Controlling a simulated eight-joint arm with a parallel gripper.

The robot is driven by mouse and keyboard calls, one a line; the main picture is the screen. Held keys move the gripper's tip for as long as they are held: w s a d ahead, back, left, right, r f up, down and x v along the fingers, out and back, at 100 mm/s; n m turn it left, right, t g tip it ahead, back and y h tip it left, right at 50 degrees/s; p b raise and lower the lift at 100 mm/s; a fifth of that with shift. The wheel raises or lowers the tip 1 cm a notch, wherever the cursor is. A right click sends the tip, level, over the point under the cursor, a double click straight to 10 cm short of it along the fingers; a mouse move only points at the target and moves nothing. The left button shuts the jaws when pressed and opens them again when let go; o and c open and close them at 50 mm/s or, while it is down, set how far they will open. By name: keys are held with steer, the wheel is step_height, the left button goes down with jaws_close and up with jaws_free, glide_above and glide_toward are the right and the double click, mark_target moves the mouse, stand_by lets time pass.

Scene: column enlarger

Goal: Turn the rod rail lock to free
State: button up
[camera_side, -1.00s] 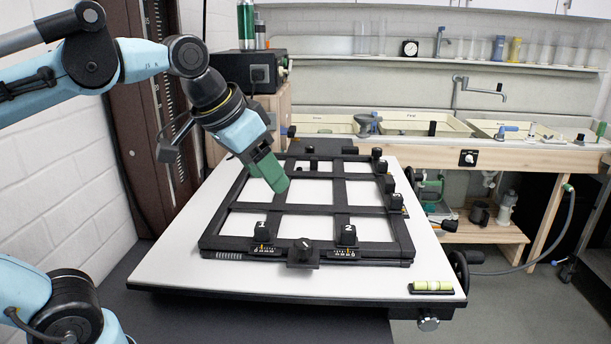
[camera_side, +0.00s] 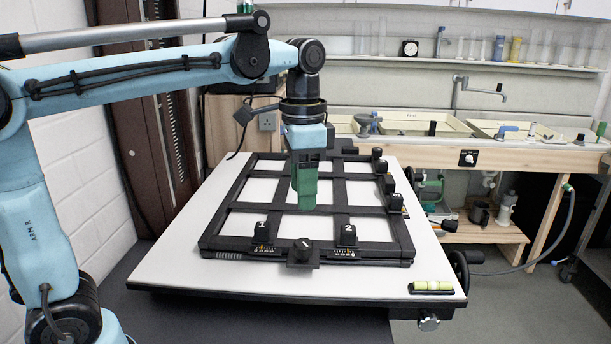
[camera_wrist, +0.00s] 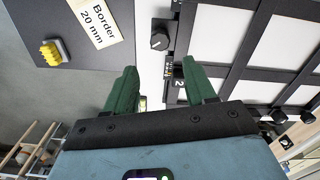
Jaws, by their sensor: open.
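The black easel frame (camera_side: 233,243) lies on a white baseboard. A black knob with a white pointer line (camera_side: 303,250) sits on a square plate at the middle of its front edge; it also shows in the wrist view (camera_wrist: 159,40). Block 1 (camera_side: 262,233) and block 2 (camera_side: 347,236) stand either side of it on scales. More black knobs (camera_side: 377,155) line the right edge. No readable label shows which is the rod rail lock. My gripper (camera_side: 304,200), with green fingers, points down above the frame, behind the front knob. In the wrist view its fingers (camera_wrist: 160,82) are apart and empty.
A spirit level (camera_side: 433,287) lies at the baseboard's front right corner. A handwheel (camera_side: 459,272) is beside that corner. The wrist view shows a "Border 20 mm" label (camera_wrist: 92,18) and a yellow knob (camera_wrist: 51,53) on a dark surface. Sinks (camera_side: 410,123) stand behind.

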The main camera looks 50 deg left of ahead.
mark_target(303, 242)
steer(key=shift+f, duration=4.75)
steer(key=shift+f, duration=0.2)
